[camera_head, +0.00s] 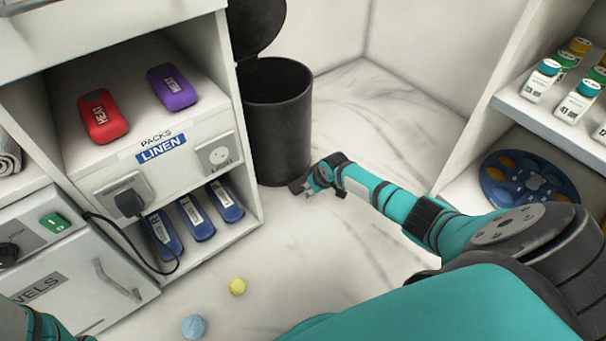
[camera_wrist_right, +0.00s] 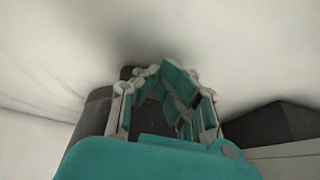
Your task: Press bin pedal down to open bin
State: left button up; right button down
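The black bin (camera_head: 277,130) stands on the floor against the back wall, right of the shelf unit. Its lid (camera_head: 256,25) is tilted up and the dark mouth shows. My right gripper (camera_head: 303,188) is low at the front right of the bin's base, its fingers drawn together with nothing seen between them. The pedal cannot be told apart from the dark gripper tips there, so contact is unclear. In the right wrist view the fingers (camera_wrist_right: 158,76) converge before a dark surface. My left gripper is out of view; only part of that arm shows at bottom left.
The shelf unit (camera_head: 255,208) with heat packs stands close left of the bin. A yellow ball (camera_head: 237,286) and a blue ball (camera_head: 194,327) lie on the floor. A right-hand shelf (camera_head: 545,115) holds bottles, with a blue disc (camera_head: 528,180) below. Floor right of the bin is clear.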

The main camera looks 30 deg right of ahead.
jog(key=shift+r, duration=0.35)
jog(key=v, duration=1.1)
jog(key=shift+s, duration=0.25)
dwell(0.8)
